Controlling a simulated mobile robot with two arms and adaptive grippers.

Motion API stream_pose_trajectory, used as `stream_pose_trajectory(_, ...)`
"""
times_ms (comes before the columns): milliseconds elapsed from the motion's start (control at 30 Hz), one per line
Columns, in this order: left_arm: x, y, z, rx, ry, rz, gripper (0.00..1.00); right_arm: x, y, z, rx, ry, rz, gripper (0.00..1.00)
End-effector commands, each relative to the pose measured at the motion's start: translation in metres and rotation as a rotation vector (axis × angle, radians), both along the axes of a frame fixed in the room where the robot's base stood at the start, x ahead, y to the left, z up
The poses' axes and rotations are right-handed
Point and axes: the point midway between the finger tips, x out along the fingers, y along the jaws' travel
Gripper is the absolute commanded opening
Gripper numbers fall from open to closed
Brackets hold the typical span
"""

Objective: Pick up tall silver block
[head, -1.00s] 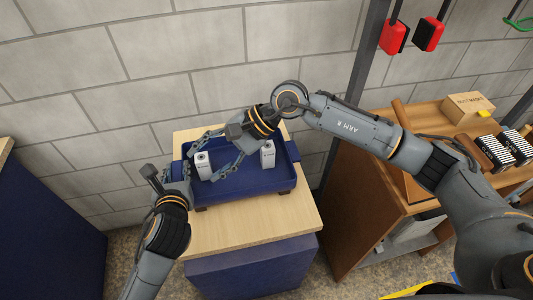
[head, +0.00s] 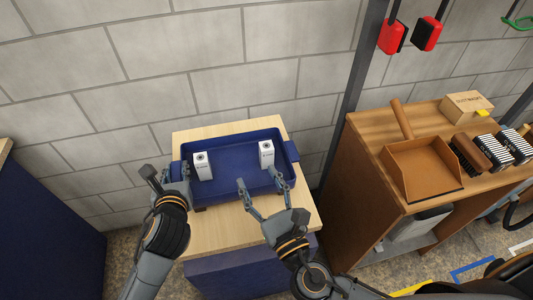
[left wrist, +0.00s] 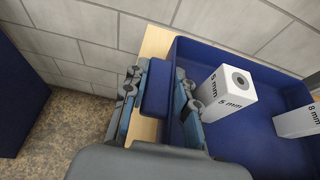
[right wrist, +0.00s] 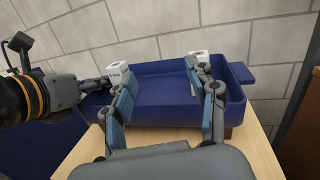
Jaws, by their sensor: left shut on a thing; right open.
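Two upright silver-white blocks stand in the blue tray (head: 235,192). The left block (head: 203,167) reads "5 mm" in the left wrist view (left wrist: 229,95). The right block (head: 266,155) reads "8 mm" there (left wrist: 300,122). I cannot tell which one is called tall. My left gripper (head: 179,172) is shut on the tray's left handle (left wrist: 157,85). My right gripper (head: 260,177) is open and empty at the tray's front side, with its fingers pointing toward the tray. In the right wrist view its right finger partly covers the right block (right wrist: 199,54).
The tray sits on a wooden-topped blue stand (head: 225,236) against a block wall. A brown bench (head: 365,150) with a dustpan (head: 424,168), brushes and a box (head: 466,106) stands to the right. The tray's right handle (head: 292,151) is free.

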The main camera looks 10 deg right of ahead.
Motion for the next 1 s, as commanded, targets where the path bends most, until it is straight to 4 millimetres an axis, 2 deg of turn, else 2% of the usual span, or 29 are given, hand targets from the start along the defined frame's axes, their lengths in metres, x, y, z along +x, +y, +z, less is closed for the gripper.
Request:
stream_pose_trajectory(100,0.0,0.0,0.001,0.0,-0.003,-0.001,0.0,-0.017,-0.023,-0.011,0.049,0.062,-0.119,0.58)
stream_pose_trajectory(267,0.0,0.0,0.001,0.0,-0.003,-0.001,0.0,-0.023,-0.039,-0.017,0.076,0.093,-0.198,0.58)
stream_pose_trajectory(600,0.0,0.0,0.002,-0.002,-0.004,-0.001,0.0,0.03,-0.041,-0.018,0.078,0.095,-0.206,0.58)
stream_pose_trajectory(833,0.0,0.0,0.002,-0.001,-0.004,-0.001,0.0,0.047,-0.041,-0.02,0.076,0.096,-0.204,0.58)
stream_pose_trajectory(1000,0.0,0.0,0.002,-0.001,-0.004,-0.001,0.0,0.073,-0.04,-0.026,0.077,0.095,-0.204,0.58)
